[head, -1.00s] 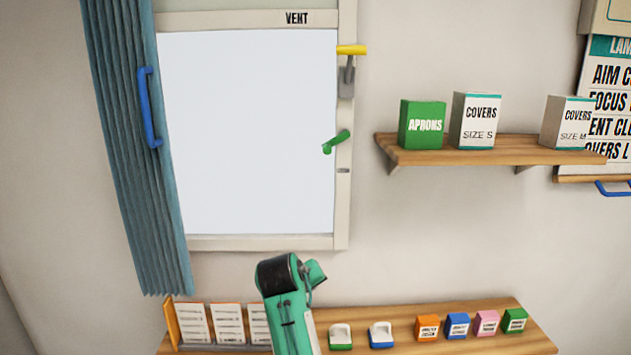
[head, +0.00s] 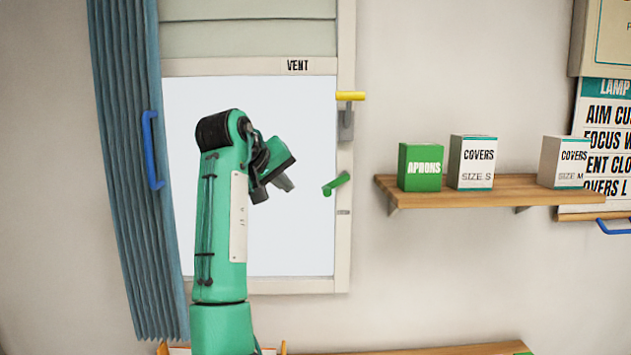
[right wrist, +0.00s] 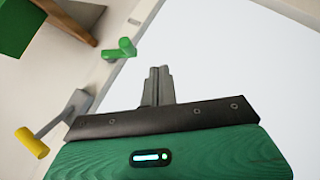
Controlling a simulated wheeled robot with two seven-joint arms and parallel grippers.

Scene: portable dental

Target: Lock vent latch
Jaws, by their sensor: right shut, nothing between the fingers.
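The vent window (head: 290,110) has a pale frame labelled VENT and a bright pane. On its right side is a green handle (head: 337,184), tilted with its right end up. Above it is a lever with a yellow grip (head: 350,96) on a grey bracket (head: 346,125). In the right wrist view the green handle (right wrist: 120,49) is at upper left and the yellow grip (right wrist: 32,142) at lower left. My right gripper (head: 284,184) is shut and empty, in front of the pane, left of the green handle and apart from it. My left gripper is out of view.
A blue curtain (head: 125,200) with a blue handle (head: 152,150) hangs at the left. A wooden shelf (head: 480,193) at the right holds a green aprons box (head: 421,167) and cover boxes. A lower shelf edge (head: 450,350) shows at the bottom.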

